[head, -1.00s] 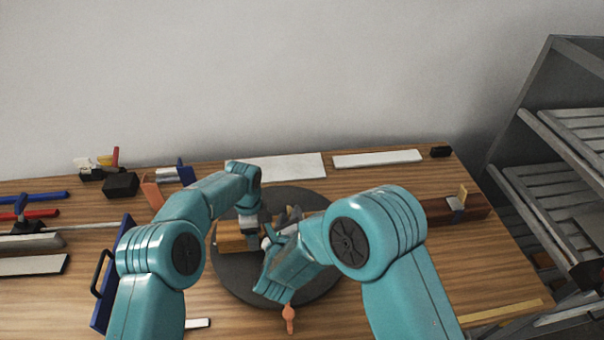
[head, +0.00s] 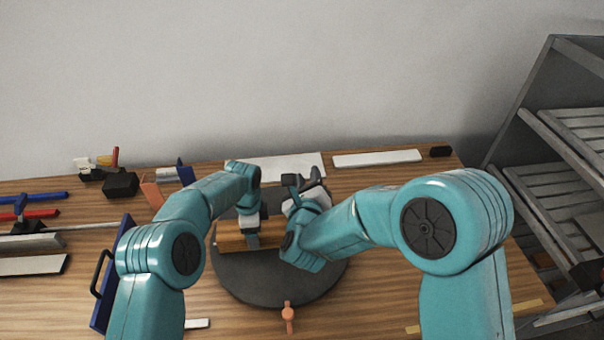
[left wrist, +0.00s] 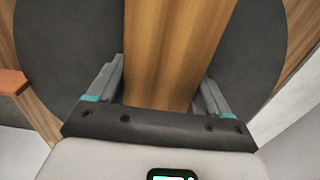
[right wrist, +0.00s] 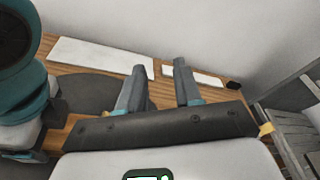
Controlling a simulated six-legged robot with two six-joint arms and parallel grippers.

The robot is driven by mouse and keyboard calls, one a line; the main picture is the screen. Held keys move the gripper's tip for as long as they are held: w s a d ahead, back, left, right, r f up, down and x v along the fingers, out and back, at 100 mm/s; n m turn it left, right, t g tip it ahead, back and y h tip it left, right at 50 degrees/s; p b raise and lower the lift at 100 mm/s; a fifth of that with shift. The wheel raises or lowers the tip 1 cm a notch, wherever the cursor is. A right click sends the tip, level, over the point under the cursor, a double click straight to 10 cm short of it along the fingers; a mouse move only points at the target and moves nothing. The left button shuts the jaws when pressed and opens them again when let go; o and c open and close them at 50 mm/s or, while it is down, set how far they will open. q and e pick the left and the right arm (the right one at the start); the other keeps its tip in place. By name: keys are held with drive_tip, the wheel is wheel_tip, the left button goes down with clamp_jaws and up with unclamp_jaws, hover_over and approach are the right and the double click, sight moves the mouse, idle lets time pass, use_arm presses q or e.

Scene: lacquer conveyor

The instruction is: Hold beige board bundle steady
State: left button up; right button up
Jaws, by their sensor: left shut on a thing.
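The board bundle (head: 230,238), an orange-brown wooden block, lies on a dark round turntable (head: 270,288). My left gripper (head: 251,238) is shut on the bundle from above, with fingers on both its long sides. The left wrist view shows the bundle (left wrist: 172,40) running between the fingers over the dark disc (left wrist: 65,50). My right gripper (head: 304,181) is raised near the back right of the turntable and points toward the wall. Its fingers are apart with nothing between them in the right wrist view (right wrist: 159,68). My right forearm hides the bundle's right end.
White boards (head: 377,158) lie along the back edge. A blue frame with a black handle (head: 101,273), blue and red bar clamps (head: 28,215) and a black block (head: 121,185) stand left. An orange peg (head: 288,317) is at the front. A grey rack (head: 560,160) stands right.

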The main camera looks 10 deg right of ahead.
drive_tip(key=shift+w+a+r+n+y, duration=0.5)
drive_tip(key=shift+a+n+y, duration=0.1)
drive_tip(key=shift+n, duration=0.1)
drive_tip(key=s+a+f+n+t+y, duration=0.2)
drive_tip(key=s+a+f, duration=0.1)
drive_tip(key=s+f, duration=0.9)
drive_tip(key=w, duration=1.3)
drive_tip(key=shift+f, duration=0.4)
